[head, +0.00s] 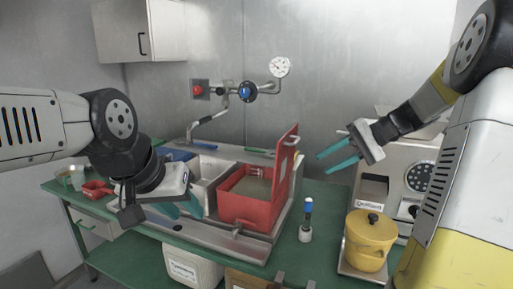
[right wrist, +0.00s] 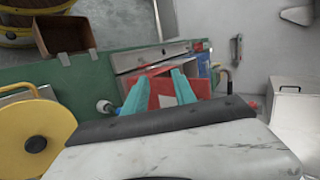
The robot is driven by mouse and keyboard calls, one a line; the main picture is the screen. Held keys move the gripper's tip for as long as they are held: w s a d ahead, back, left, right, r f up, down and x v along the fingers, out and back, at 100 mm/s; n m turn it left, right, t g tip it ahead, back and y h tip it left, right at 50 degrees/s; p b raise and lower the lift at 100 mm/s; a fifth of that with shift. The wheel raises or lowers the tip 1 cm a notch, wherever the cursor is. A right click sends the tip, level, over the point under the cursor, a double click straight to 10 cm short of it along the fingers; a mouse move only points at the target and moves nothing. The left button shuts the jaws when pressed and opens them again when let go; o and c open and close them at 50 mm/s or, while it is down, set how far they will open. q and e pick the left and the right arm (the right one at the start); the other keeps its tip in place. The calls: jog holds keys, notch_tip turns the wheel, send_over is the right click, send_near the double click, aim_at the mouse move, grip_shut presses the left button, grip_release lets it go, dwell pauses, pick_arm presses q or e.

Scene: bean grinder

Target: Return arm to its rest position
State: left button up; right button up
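My right gripper (head: 338,159) is raised in the air in front of the grey wall, to the right of the red box's upright lid. Its two teal fingers are apart with nothing between them. The same fingers show in the right wrist view (right wrist: 165,92), apart, with the red box (right wrist: 160,98) beyond them. My left gripper (head: 184,207) hangs over the left part of the steel sink unit, left of the red box (head: 245,204). Its teal fingertips are partly hidden by its own body, and their gap is not clear.
A yellow pot (head: 369,243) stands on a tray at the right, before the grinder machine (head: 395,165). A small blue-topped bottle (head: 306,222) stands on the green table. Red and blue valves (head: 245,91) and a gauge (head: 280,67) are on the back wall. A red scoop (head: 97,188) lies left.

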jog(key=s+a+f+n+t+h, duration=0.1)
jog(key=s+h, duration=0.3)
jog(key=s, duration=0.5)
jog(key=s+a+n+t+h, duration=0.2)
jog(key=s+a+t+h, duration=0.1)
jog(key=s, duration=0.7)
jog(key=shift+s+a+f+n+h, duration=0.3)
jog(key=shift+a+f+n+h, duration=0.1)
jog(key=shift+a+h, duration=0.4)
jog(key=shift+d, duration=0.15)
